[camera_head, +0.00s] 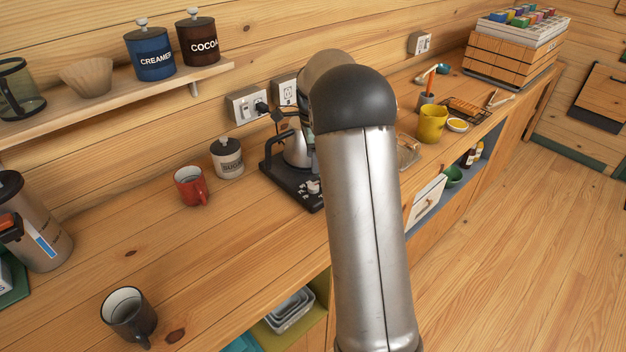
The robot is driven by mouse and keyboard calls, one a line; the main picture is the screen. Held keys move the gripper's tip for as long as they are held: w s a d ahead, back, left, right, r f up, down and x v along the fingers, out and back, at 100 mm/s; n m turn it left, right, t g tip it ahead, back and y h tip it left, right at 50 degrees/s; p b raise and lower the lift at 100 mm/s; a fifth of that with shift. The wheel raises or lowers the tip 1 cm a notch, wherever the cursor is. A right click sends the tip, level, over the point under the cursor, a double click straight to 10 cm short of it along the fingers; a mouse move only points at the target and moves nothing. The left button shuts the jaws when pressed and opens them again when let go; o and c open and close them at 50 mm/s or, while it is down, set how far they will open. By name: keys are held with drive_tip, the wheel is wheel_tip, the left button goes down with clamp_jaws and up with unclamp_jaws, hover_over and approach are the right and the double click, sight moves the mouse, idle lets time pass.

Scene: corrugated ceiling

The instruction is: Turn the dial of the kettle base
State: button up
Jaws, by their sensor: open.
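The black kettle base (281,177) sits on the wooden counter near the wall, just left of my arm. A silver kettle (296,152) stands on it, its right side cut off by my arm. A small light knob, which looks like the dial (313,187), shows at the base's front right corner, close to the arm's edge. My gripper is hidden behind my own arm, so its distance from the dial does not show.
A white sugar canister (228,163) and a red mug (190,188) stand left of the base. A dark mug (129,315) is near the front edge. Wall sockets (246,105) are behind. A yellow cup (431,123) stands farther right. The counter's front left is mostly clear.

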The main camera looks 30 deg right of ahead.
sight(313, 186)
wheel_tip(313, 186, down, 9)
drive_tip(key=shift+f+p, duration=0.15)
drive_tip(key=shift+p, duration=0.6)
drive_tip(key=c, duration=1)
